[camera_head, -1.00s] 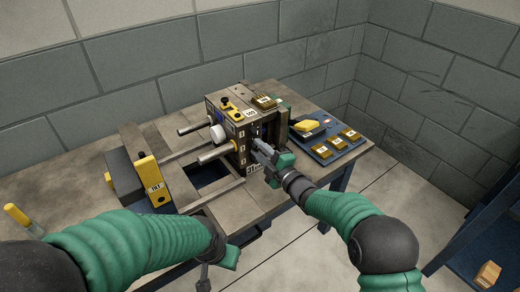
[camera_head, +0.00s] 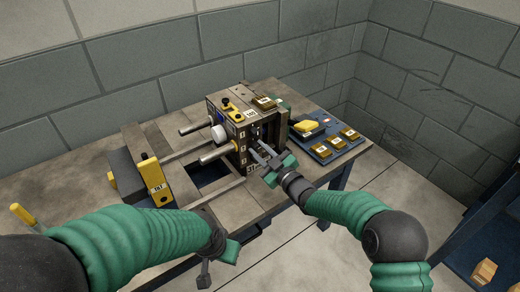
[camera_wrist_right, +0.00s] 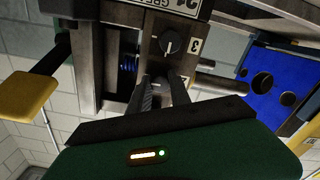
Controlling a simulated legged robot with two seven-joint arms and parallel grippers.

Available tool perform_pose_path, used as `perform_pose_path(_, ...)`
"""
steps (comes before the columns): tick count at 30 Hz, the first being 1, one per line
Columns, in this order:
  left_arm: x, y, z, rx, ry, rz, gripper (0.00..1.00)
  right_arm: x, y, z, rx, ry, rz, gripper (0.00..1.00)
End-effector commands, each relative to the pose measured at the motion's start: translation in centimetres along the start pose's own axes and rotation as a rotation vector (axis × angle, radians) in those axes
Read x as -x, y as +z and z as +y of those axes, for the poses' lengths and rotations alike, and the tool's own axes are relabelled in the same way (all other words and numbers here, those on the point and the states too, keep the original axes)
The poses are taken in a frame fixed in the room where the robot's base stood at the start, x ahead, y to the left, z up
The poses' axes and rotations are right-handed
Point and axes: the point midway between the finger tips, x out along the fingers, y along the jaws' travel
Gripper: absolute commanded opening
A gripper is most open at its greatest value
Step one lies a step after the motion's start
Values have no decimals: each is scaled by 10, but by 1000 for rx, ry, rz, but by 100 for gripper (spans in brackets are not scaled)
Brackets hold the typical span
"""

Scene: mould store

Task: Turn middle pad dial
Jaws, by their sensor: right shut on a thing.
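The mould block (camera_head: 228,140) stands on the workbench, its right face carrying the numbered dial panel. In the right wrist view, a round dark dial (camera_wrist_right: 169,43) with a pale pointer mark sits beside the number 3. My right gripper (camera_head: 259,153) reaches that face from the right. In the wrist view its two fingers (camera_wrist_right: 164,88) point at the spot beside a partly covered label that looks like 2. They are shut on the middle pad dial there, which the fingers mostly hide. My left gripper (camera_head: 208,262) hangs low in front of the bench, away from the block; its jaws are unclear.
A blue board (camera_head: 328,143) with yellow and brass pieces lies right of the block. Metal guide rods (camera_head: 217,154) stick out to the left, near a yellow-tagged bracket (camera_head: 152,176). A yellow-handled tool (camera_head: 22,214) is at far left. Block walls close off the back.

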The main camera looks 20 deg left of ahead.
Motion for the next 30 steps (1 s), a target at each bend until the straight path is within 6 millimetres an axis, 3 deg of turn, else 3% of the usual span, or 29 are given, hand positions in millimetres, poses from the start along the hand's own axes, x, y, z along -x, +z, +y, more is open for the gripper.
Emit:
perform_pose_path(20, 2, 0, 0, 0, 0, 0, 36, 0, 1, -2, -65, -2, -3, 0)
perform_pose_path(21, 2, 0, 0, 0, 0, 0, 36, 0, 1, -2, -65, -2, -3, 28)
perform_pose_path(25, 2, 0, 0, 0, 0, 0, 36, 0, 1, -1, -64, -1, -2, 45)
perform_pose_path(30, 2, 0, 0, 0, 0, 0, 36, 0, 0, -1, -63, 0, -1, 46)
